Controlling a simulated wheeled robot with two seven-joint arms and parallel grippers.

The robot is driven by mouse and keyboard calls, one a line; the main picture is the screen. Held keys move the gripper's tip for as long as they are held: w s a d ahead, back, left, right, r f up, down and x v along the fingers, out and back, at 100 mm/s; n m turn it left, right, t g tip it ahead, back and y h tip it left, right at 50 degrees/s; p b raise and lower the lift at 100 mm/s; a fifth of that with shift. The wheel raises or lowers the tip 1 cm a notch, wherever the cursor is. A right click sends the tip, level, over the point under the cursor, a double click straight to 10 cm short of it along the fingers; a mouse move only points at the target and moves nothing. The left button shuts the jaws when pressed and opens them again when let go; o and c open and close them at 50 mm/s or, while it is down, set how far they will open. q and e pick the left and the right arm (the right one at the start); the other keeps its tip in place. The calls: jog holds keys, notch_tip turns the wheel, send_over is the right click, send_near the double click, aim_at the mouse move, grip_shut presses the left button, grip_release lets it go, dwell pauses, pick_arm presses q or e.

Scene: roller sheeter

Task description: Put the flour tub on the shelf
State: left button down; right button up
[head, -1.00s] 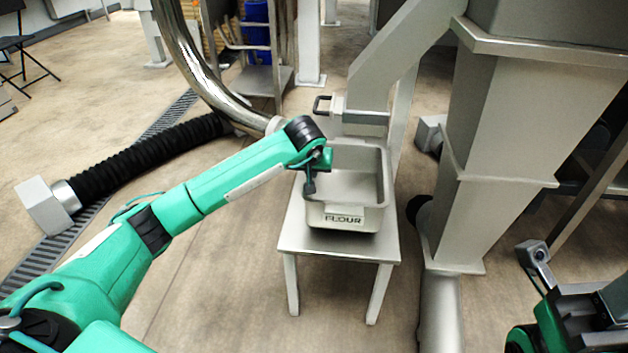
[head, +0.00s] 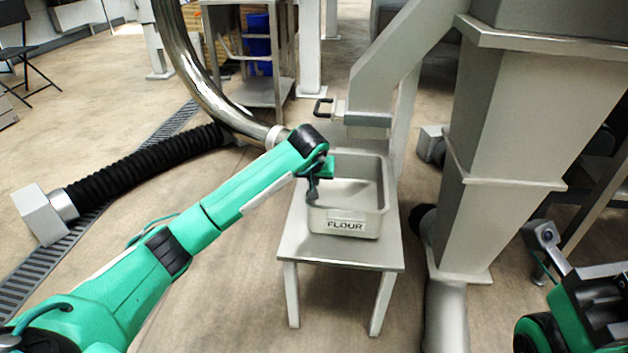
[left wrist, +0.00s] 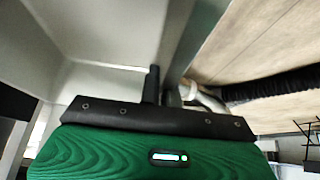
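The grey flour tub (head: 368,223), open at the top and labelled FLOUR, stands upright on a small pale table (head: 340,253) in the head view. My left gripper (head: 312,190) is at its left rim, one dark finger inside the tub. In the left wrist view, the fingers (left wrist: 161,88) sit close together at the tub wall (left wrist: 185,50) and appear shut on it; the contact is partly hidden. My right gripper (head: 545,250) is at the lower right, far from the tub; its fingers are unclear. A metal rack with a low shelf (head: 262,92) stands at the back.
A machine chute (head: 385,75) with a black-handled outlet stands just behind the tub. A thick grey column (head: 500,130) rises to the right. A steel pipe (head: 190,65) and black ribbed hose (head: 145,165) lie left. Floor in front of the table is clear.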

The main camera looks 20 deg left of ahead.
pick_arm(q)
jog(key=c, duration=1.6)
grip_release()
jog(key=shift+f, duration=0.1)
jog(key=shift+c, duration=0.2)
